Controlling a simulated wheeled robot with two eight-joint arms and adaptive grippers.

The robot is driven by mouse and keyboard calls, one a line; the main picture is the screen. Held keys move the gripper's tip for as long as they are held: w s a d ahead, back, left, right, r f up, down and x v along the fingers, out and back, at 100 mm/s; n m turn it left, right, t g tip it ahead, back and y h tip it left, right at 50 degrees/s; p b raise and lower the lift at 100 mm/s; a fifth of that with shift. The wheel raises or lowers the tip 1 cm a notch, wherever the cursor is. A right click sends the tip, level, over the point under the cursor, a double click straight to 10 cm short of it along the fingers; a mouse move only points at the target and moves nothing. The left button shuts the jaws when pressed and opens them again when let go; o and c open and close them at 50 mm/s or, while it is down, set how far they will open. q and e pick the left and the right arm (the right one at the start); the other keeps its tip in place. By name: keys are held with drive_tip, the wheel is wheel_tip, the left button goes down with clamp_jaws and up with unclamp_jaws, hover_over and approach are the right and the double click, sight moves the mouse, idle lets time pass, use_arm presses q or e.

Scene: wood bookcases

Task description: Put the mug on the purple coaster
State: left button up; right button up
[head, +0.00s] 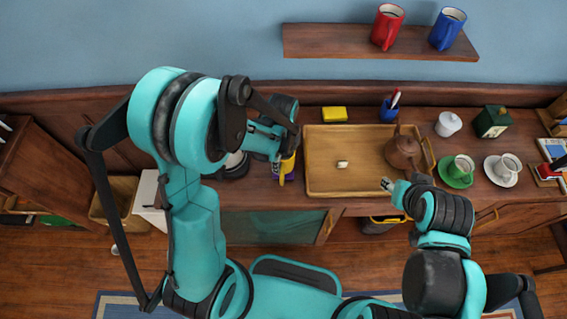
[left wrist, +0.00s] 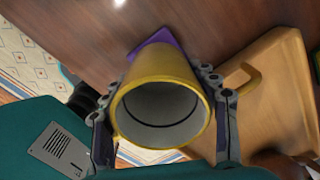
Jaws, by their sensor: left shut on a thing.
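The yellow mug (head: 287,166) is at the left side of the wooden tray, on the sideboard's front part. My left gripper (head: 281,152) is shut on it. A corner of the purple coaster (left wrist: 153,42) shows past the mug's rim; the mug hides the rest. I cannot tell whether the mug touches the coaster. My right gripper (head: 388,184) is near the tray's front right corner; its finger opening is unclear.
The wooden tray (head: 322,178) holds a brown teapot (head: 402,150) and a small white piece (head: 342,164). A yellow sponge (head: 334,114) and a blue pen cup (head: 389,110) stand behind. Red (head: 386,27) and blue (head: 447,29) mugs sit on the wall shelf.

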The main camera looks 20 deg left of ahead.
use_arm(q)
wheel_tip(320, 180, down, 3)
drive_tip(key=shift+w+r+b, duration=0.1)
drive_tip(key=shift+r+b, duration=0.05)
drive_tip(key=shift+b, duration=0.15)
drive_tip(key=o, duration=1.4)
